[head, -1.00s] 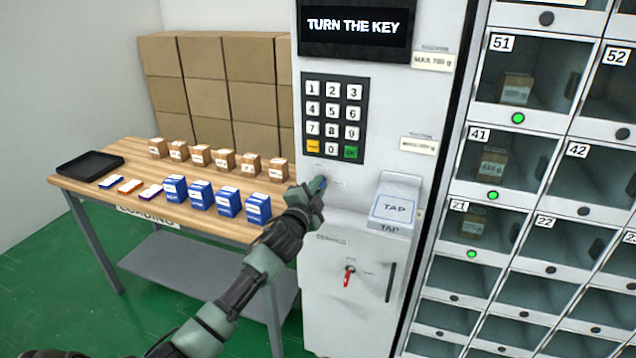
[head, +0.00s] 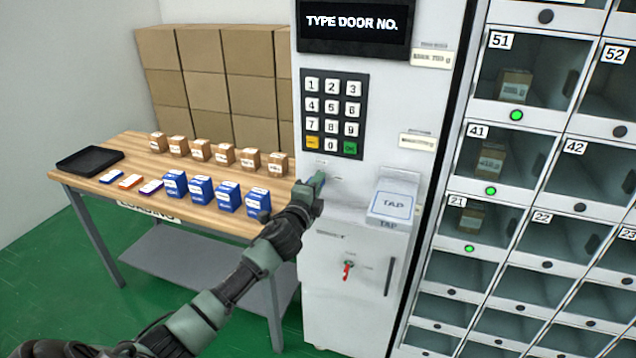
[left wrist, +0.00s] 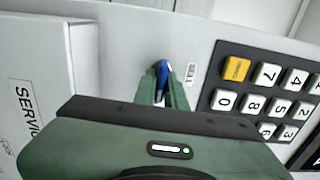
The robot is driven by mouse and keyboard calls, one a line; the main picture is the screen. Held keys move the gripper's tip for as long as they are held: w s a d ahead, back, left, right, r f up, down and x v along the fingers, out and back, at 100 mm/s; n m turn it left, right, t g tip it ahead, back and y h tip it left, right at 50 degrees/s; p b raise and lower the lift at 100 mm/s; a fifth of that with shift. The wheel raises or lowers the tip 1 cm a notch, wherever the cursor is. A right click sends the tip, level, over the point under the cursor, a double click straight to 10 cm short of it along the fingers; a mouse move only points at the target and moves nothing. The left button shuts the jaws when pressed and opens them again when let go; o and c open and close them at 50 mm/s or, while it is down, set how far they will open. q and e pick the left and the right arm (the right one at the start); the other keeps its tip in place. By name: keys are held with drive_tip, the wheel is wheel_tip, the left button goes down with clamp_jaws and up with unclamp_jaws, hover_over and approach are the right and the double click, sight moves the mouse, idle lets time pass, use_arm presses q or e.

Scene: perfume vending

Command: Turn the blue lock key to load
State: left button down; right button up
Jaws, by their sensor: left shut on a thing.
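The blue lock key (left wrist: 162,72) sits in the front panel of the white machine (head: 335,250), just below the keypad. In the head view only a little blue of the key (head: 322,178) shows. My left gripper (head: 314,187) is at the key and shut on it; the left wrist view shows its green fingers (left wrist: 163,85) on both sides of the blue handle. The lock's markings are too small to read. The display (head: 353,24) reads "TYPE DOOR NO.". My right gripper is not in view.
The keypad (head: 334,113) is just above the key and the TAP pad (head: 392,205) to its right. A red key (head: 347,270) is lower on the panel. Numbered lockers stand at right. A wooden table (head: 110,178) with small boxes is at left.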

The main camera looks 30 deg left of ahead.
use_arm(q)
drive_tip(key=c, duration=1.5)
unclamp_jaws()
drive_tip(key=b+v, duration=0.1)
drive_tip(key=v, duration=0.6)
drive_tip(key=shift+s, duration=0.4)
